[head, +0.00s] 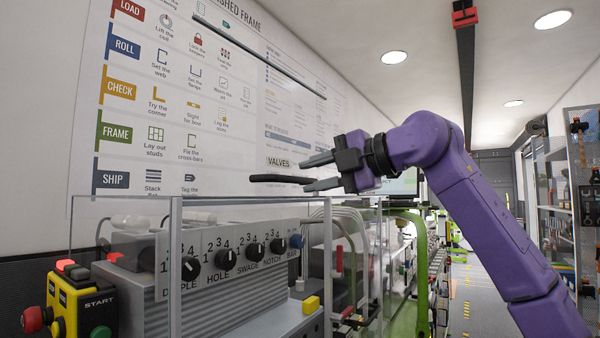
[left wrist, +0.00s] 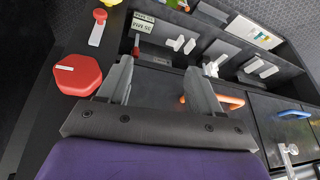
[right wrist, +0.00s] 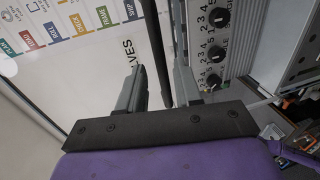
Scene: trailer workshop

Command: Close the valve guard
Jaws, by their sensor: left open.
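The clear valve guard (head: 120,215) is see-through panels around a grey valve box with black knobs (head: 223,260); its panel edges are hard to tell apart. A dark bar (head: 282,178), which looks like its handle, stands above the box. My right gripper (head: 308,172) is at the bar's right end, fingers apart. In the right wrist view, the dark bar (right wrist: 153,45) runs between the open fingers (right wrist: 157,85), closer to the right one; contact cannot be told. My left gripper (left wrist: 160,85) is open and empty above a dark bench, outside the head view.
A yellow start box (head: 82,308) with red and green buttons stands left of the valve box. A long dark rod (head: 260,58) crosses in front of the wall chart. Below my left gripper are a red hexagonal knob (left wrist: 78,75), compartments and drawers with an orange handle (left wrist: 230,100).

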